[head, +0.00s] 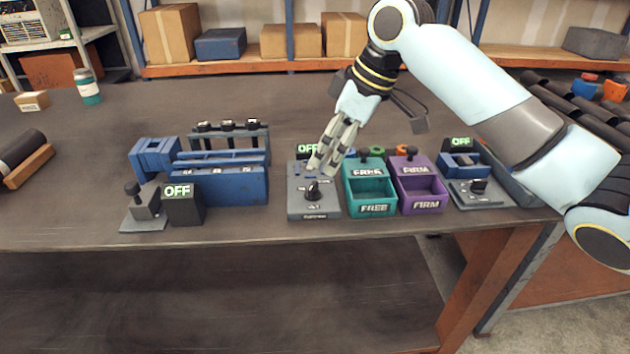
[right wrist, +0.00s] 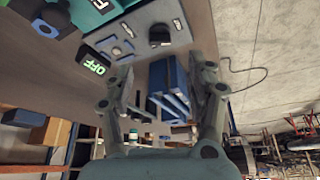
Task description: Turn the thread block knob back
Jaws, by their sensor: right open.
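The grey block (head: 299,205) stands near the table's front edge, with a black knob (head: 313,190) on its top and small labels too blurred to read. In the right wrist view the grey block (right wrist: 124,34) is near the top, with the black knob (right wrist: 159,35) at its right end. My right gripper (head: 324,163) points down over the back part of the block, close to the knob. In the right wrist view its fingers (right wrist: 160,78) are spread with nothing held between them. My left gripper is out of view.
A green FREE bin (head: 371,196) and a purple FIRM bin (head: 420,193) stand just right of the block. A blue fixture (head: 225,184) and an OFF display (head: 183,205) are to its left. Another OFF display (head: 307,149) is partly hidden behind my gripper.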

